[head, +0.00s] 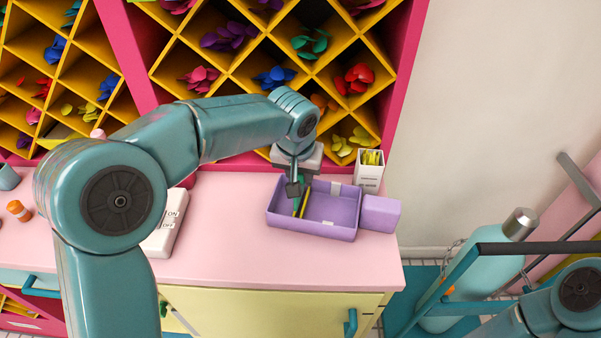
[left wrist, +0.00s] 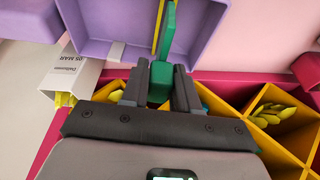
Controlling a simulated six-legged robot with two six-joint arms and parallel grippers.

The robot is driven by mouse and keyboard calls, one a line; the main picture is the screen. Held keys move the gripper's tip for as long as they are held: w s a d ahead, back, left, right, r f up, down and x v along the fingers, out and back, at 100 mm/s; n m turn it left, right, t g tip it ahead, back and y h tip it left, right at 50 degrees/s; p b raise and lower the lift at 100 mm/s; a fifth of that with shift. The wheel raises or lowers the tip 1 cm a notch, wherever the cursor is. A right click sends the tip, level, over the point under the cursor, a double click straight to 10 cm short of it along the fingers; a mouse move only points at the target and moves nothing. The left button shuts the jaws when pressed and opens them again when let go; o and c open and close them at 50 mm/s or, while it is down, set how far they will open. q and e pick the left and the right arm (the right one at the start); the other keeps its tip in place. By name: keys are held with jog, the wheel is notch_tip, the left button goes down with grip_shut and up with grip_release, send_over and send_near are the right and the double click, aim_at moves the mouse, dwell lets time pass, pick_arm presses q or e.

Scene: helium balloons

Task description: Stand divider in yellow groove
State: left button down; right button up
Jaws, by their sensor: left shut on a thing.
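My left gripper (head: 295,188) is over the left part of the purple tray (head: 340,233), shut on the green divider (head: 298,204). In the left wrist view, the divider (left wrist: 161,76) sits between the fingers (left wrist: 158,90) and its thin part reaches into the tray (left wrist: 208,30). In the left wrist view, the yellow strip (left wrist: 158,28) runs close beside the divider. I cannot tell whether the divider's lower edge touches the groove. My right gripper is out of the picture.
A purple block (head: 381,214) stands against the tray's right side. A white box with yellow slips (head: 369,172) stands behind it. A white switch box (head: 166,228) lies left on the pink counter (head: 240,255). Yellow cubbies of balloons (head: 270,60) rise behind.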

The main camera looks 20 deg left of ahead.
pick_arm(q)
jog(key=shift+f+b, duration=2.65)
jog(key=shift+f, duration=0.25)
jog(key=c, duration=0.8)
grip_release()
jog(key=shift+r, duration=0.1)
jog(key=v, duration=1.6)
jog(key=shift+s, duration=0.1)
jog(key=shift+p, duration=0.3)
